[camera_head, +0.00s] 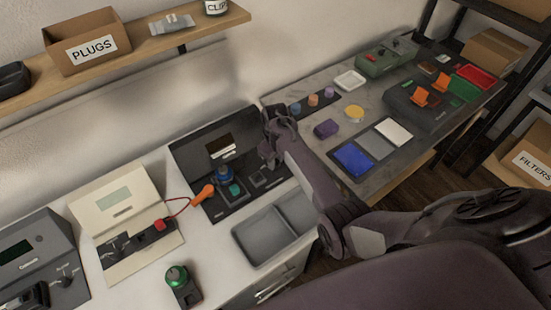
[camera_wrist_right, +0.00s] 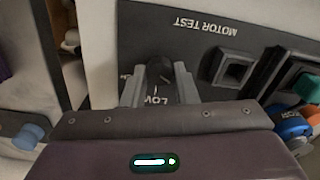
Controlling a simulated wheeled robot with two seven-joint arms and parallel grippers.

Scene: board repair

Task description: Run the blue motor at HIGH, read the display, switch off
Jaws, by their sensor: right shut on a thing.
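The black motor test station (camera_head: 207,150) stands on the white bench, with its display (camera_head: 221,146) on the upright panel; I cannot read the display from here. The blue motor (camera_head: 223,174) sits on the station's base, and part of it shows at the right edge of the wrist view (camera_wrist_right: 292,124). My right gripper (camera_head: 268,162) is at the station's right side. In the right wrist view its fingers (camera_wrist_right: 160,82) are shut on a black knob (camera_wrist_right: 159,68) beside a partly hidden "LOW" label. My left gripper is not in view.
A grey two-part tray (camera_head: 262,238) lies in front of the station. A beige meter (camera_head: 115,205) with a red lead and orange probe (camera_head: 203,194) is to the left. A green-topped part (camera_head: 178,278) stands at the front. A second table with mats and coloured parts is to the right.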

